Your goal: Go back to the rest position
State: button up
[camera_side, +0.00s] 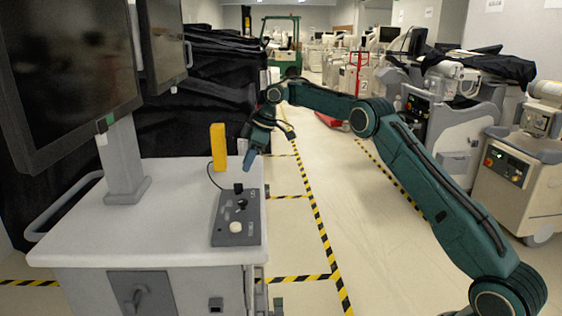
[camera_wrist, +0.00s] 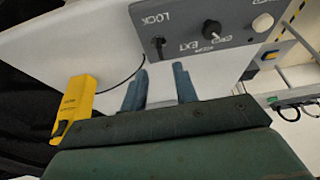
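My gripper (camera_side: 250,163) hangs fingers down above the back right part of the white cart top (camera_side: 170,215), near the far end of the grey control panel (camera_side: 225,238). In the wrist view, my gripper's two blue fingers (camera_wrist: 160,88) stand apart with nothing between them, so it is open and empty. The control panel (camera_wrist: 232,14) lies just beyond the fingertips, with knobs and the words LOCK and EXT. My green arm reaches in from the lower right.
A yellow box-like object (camera_side: 218,147) stands upright on the cart, left of my gripper; it also shows in the wrist view (camera_wrist: 77,100). A black cable runs near it. Monitors (camera_side: 62,70) stand at left. Floor right of the cart is clear; machines (camera_side: 520,165) line the right.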

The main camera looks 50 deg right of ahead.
jog(key=shift+r, duration=0.1)
dwell(0.3)
jog(key=s+a+r+m+t+h, duration=0.1)
jog(key=s+a+r+m, duration=0.1)
jog(key=s+a+r, duration=0.5)
jog(key=s+a+r+m, duration=0.2)
jog(key=s+r+m, duration=0.1)
jog(key=s+r, duration=0.8)
jog(key=s+f+m, duration=0.1)
jog(key=s+f, duration=0.2)
jog(key=s, duration=0.6)
jog(key=s+f+m+t+h, duration=0.1)
jog(key=s+f, duration=0.3)
jog(key=s, duration=0.6)
jog(key=s+f+m+h, duration=0.1)
jog(key=s+f, duration=0.3)
jog(key=s, duration=0.5)
jog(key=shift+s+d+m, duration=0.2)
jog(key=shift+d+m, duration=0.15)
jog(key=shift+m, duration=0.25)
jog(key=shift+f, duration=0.1)
